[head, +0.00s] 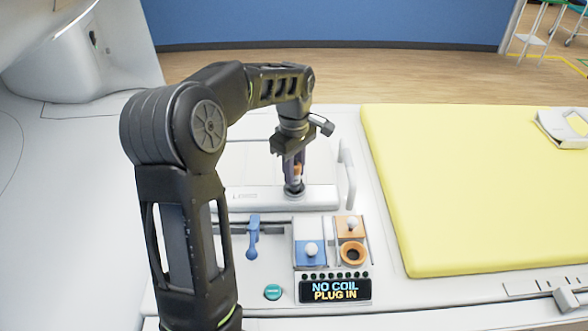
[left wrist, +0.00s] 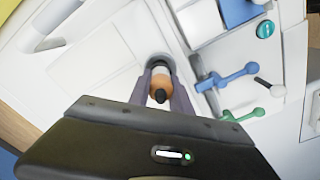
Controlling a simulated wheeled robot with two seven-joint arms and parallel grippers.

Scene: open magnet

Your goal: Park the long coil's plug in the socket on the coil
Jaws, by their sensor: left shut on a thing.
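My left gripper (head: 294,172) points down over the white long coil (head: 240,195), with its fingers shut on the plug (head: 297,169). The plug has an orange band. In the left wrist view the plug (left wrist: 160,84) shows white, orange and a dark end between the two fingers (left wrist: 161,88). Its far end meets a round grey socket (head: 294,189) on the coil; I cannot tell whether it is fully seated or only touching. My right gripper is not in view.
A console in front holds a blue port (head: 311,252), an orange port with a dark ring (head: 352,253), and a display (head: 335,290) reading "NO COIL PLUG IN". A blue lever (head: 253,236) and teal button (head: 272,292) are nearby. A yellow mattress (head: 460,180) lies right.

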